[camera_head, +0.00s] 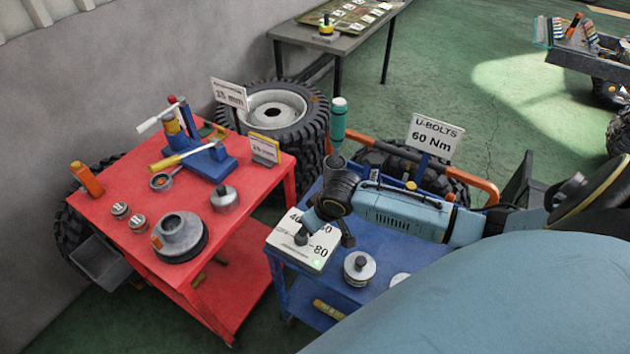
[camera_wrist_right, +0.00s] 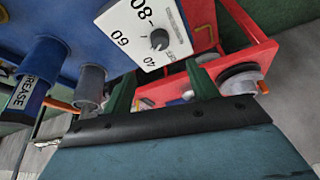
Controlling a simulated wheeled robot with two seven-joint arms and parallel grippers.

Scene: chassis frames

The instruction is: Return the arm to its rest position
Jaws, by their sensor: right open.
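My right arm (camera_head: 405,212) reaches in from the right over the blue cart (camera_head: 340,292). Its wrist end (camera_head: 325,207) is above the white dial box (camera_head: 318,252), marked 40, 60 and 80. In the right wrist view my right gripper (camera_wrist_right: 162,88) is open, with its two dark green fingers apart and nothing held between them. The white dial box also shows there (camera_wrist_right: 150,25), with its dark knob (camera_wrist_right: 159,39) beyond the fingers. In the head view the fingers are hard to make out against the box. My left gripper is not in view.
A U-BOLTS sign (camera_head: 436,135) rises behind the arm. A round metal weight (camera_head: 359,268) sits on the blue cart.

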